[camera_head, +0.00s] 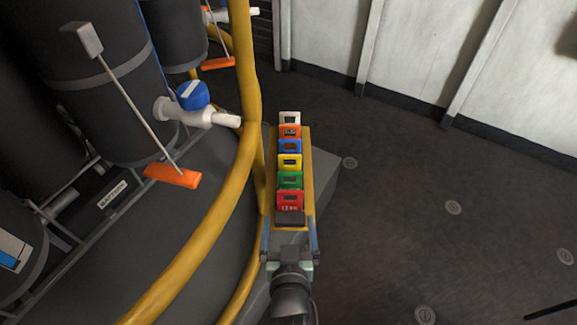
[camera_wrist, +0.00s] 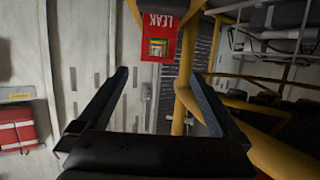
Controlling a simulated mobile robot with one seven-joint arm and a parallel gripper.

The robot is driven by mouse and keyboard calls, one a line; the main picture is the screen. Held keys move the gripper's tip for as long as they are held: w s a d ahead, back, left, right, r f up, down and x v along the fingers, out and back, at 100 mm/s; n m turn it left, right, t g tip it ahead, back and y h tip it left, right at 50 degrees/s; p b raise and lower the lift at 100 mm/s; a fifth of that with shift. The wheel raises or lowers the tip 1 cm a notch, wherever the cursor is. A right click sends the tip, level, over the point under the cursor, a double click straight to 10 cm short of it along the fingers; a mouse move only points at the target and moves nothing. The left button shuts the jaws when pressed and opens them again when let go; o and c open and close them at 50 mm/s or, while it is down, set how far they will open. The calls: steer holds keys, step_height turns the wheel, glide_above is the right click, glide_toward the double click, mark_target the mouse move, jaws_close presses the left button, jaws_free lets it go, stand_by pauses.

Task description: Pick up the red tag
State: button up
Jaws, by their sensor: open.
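The red tag (camera_head: 290,200) is at the near end of a row of coloured tags in a narrow yellow-sided rack. In the wrist view the red tag (camera_wrist: 158,22) hangs at the top centre, its word LEAK upside down, with a window in its lower part. My gripper (camera_head: 289,232) is open and empty at the near end of the rack, its fingers on either side of it. In the wrist view my gripper (camera_wrist: 160,73) has its fingers spread wide, with the tag ahead of and above the fingertips in the picture.
Behind the red tag stand a green tag (camera_head: 290,180), a yellow tag (camera_head: 289,162), a blue tag (camera_head: 290,146), an orange tag (camera_head: 289,131) and a white tag (camera_head: 289,117). A yellow rail (camera_head: 205,222) curves close on the left. Dark floor (camera_head: 400,220) lies open to the right.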

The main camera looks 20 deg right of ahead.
mark_target(290, 204)
steer(key=shift+g, duration=0.4)
steer(key=w+f, duration=0.1)
steer(key=w+d+f, duration=0.1)
steer(key=f, duration=0.1)
steer(key=w+d+f+b, duration=0.1)
steer(key=f, duration=0.1)
steer(key=shift+w+f, duration=0.25)
steer(key=shift+w, duration=0.15)
steer(key=shift+b+x, duration=1.1)
steer(key=shift+x, duration=2)
steer(key=shift+w+a+r, duration=0.1)
steer(key=shift+c, duration=0.2)
steer(key=c, duration=1.2)
